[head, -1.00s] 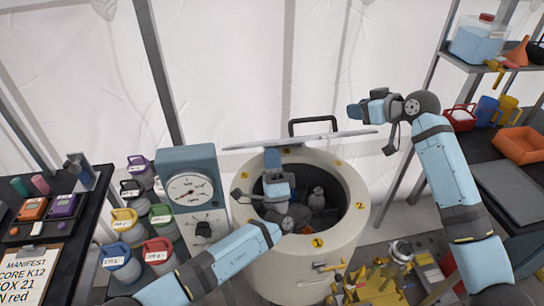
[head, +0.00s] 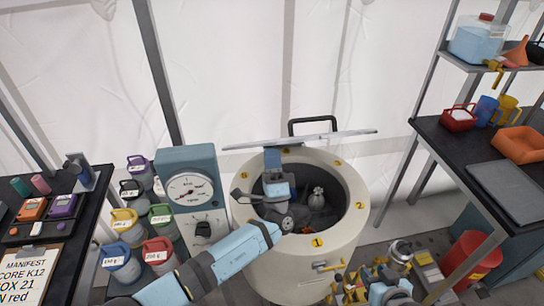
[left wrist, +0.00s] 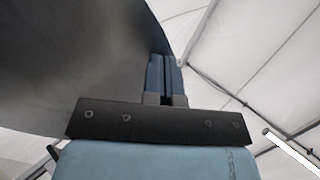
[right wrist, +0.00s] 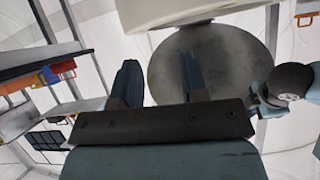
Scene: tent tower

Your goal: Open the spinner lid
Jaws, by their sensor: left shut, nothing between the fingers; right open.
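The spinner (head: 290,265) is a cream drum with numbered yellow marks around its rim. Its lid (head: 335,136) stands raised above the back of the opening, seen almost edge-on, with a dark handle (head: 312,120) above it. My left gripper (head: 272,155) is shut and empty, pointing up at the lid's underside; whether it touches is unclear. In the left wrist view its closed fingers (left wrist: 165,65) are beside the grey lid (left wrist: 80,60). My right arm is low at the bottom right in the head view. Its gripper (right wrist: 160,75) is open and empty in the right wrist view.
A dial unit (head: 190,185) stands left of the drum, with several coloured canisters (head: 125,225) beside it. Yellow and metal fittings (head: 350,285) sit in front. A red bin (head: 468,260) is on the floor at right. A grey bag (head: 317,198) is inside the drum.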

